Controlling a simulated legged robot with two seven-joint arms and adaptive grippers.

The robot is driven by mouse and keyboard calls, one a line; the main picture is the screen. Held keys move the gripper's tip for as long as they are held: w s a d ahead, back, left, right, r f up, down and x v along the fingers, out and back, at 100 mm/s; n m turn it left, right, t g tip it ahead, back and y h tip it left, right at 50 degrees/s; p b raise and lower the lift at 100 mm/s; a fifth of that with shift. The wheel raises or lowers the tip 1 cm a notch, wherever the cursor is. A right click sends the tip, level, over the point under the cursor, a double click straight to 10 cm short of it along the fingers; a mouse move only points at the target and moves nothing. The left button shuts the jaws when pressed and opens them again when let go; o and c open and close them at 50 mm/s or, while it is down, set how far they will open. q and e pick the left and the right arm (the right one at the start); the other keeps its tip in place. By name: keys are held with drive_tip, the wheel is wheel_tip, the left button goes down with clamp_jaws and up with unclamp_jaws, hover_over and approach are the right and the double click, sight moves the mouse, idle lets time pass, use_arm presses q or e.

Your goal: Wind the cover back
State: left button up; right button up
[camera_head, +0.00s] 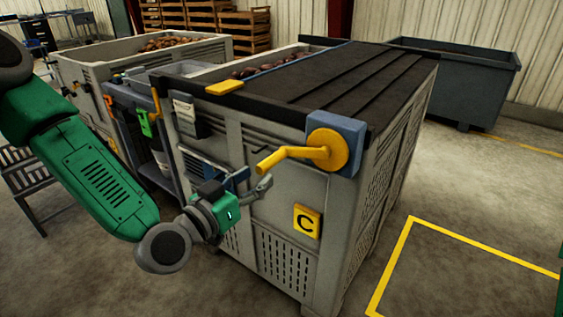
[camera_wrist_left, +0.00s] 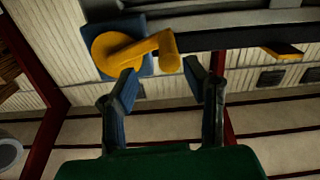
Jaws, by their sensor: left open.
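A black ribbed cover (camera_head: 345,78) lies over most of the top of a grey crate marked C (camera_head: 290,180). At its left end a strip of potatoes (camera_head: 268,66) is uncovered. A yellow crank handle (camera_head: 290,155) on a blue block (camera_head: 350,135) sits at the crate's top front corner. My left gripper (camera_head: 250,182) is open and empty, below and left of the crank grip, apart from it. In the left wrist view the crank (camera_wrist_left: 140,52) shows just beyond the open fingertips (camera_wrist_left: 160,75). My right gripper is not in view.
A yellow tab (camera_head: 225,87) is at the crate's left top edge. A blue-grey cart (camera_head: 140,110) stands at left, another potato crate (camera_head: 85,70) behind it. A dark bin (camera_head: 470,85) stands at back right. Floor at right is clear, marked with a yellow line (camera_head: 395,262).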

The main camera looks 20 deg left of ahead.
sight(274, 160)
use_arm(q)
drive_tip(key=x, duration=0.2)
drive_tip(key=a+x, duration=0.1)
drive_tip(key=x, duration=0.2)
drive_tip(key=b+x, duration=0.1)
drive_tip(key=x, duration=0.1)
drive_tip(key=shift+w+a+f, duration=0.15)
drive_tip(key=shift+w+f, duration=0.1)
drive_tip(key=shift+w, duration=0.35)
drive_tip(key=shift+w+d+r, duration=0.1)
drive_tip(key=shift+w+d, duration=0.1)
drive_tip(key=shift+d, duration=0.45)
drive_tip(key=shift+a, duration=0.3)
clamp_jaws()
drive_tip(key=shift+a, duration=0.1)
